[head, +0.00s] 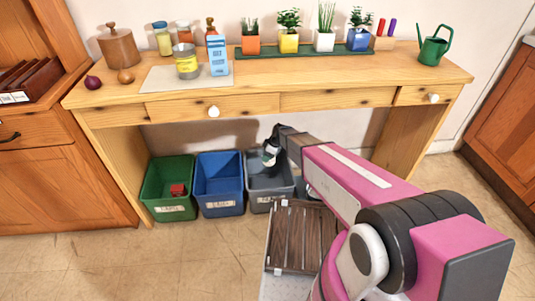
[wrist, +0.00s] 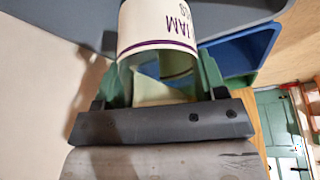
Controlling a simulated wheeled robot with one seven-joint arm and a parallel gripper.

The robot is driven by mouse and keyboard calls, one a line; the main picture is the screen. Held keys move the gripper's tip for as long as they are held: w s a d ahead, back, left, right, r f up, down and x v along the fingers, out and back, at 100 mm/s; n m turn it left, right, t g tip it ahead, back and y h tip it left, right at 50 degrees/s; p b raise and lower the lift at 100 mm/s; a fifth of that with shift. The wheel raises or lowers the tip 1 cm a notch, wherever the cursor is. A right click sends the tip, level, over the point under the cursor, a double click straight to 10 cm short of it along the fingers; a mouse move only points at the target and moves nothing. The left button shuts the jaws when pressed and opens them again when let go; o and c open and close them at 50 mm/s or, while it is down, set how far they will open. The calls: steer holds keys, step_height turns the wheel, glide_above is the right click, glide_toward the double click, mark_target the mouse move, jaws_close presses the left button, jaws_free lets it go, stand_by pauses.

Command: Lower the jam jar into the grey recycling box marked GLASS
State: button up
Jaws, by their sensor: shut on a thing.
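The jam jar (head: 269,158) is in my gripper (head: 273,146), over the grey recycling box (head: 257,185) under the table in the head view. In the wrist view, the jar (wrist: 158,28) has a cream label with a purple line and the word JAM. My gripper's green fingers (wrist: 158,80) stand on either side of it, shut on it. The grey box fills the top of the wrist view (wrist: 75,35). In the head view my arm hides part of the box, and its label is too small to read. I cannot tell whether the jar's lower end is below the rim.
A blue box (head: 219,187) stands left of the grey one, and a green box (head: 168,192) holding a red thing is further left. The wooden table (head: 330,80) is above and behind.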

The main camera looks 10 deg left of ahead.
steer(key=s+d+x, duration=0.1)
steer(key=x, duration=0.9)
steer(key=s+d+f+x, duration=0.1)
steer(key=x, duration=1)
steer(key=shift+d+f, duration=0.25)
steer(key=shift+d, duration=0.1)
stand_by(2.5)
stand_by(0.5)
steer(key=o, duration=1.1)
steer(key=w+d+r, duration=0.1)
steer(key=d, duration=0.4)
steer(key=s+r+n+h, duration=0.1)
steer(key=r, duration=0.3)
steer(key=s+d+r+n+h, duration=0.1)
steer(key=r, duration=0.4)
steer(key=s+d+r+n+h, duration=0.1)
steer(key=s+r, duration=0.1)
steer(key=r, duration=0.2)
steer(key=shift+r+n+t+h, duration=0.3)
steer(key=shift+n+t, duration=0.1)
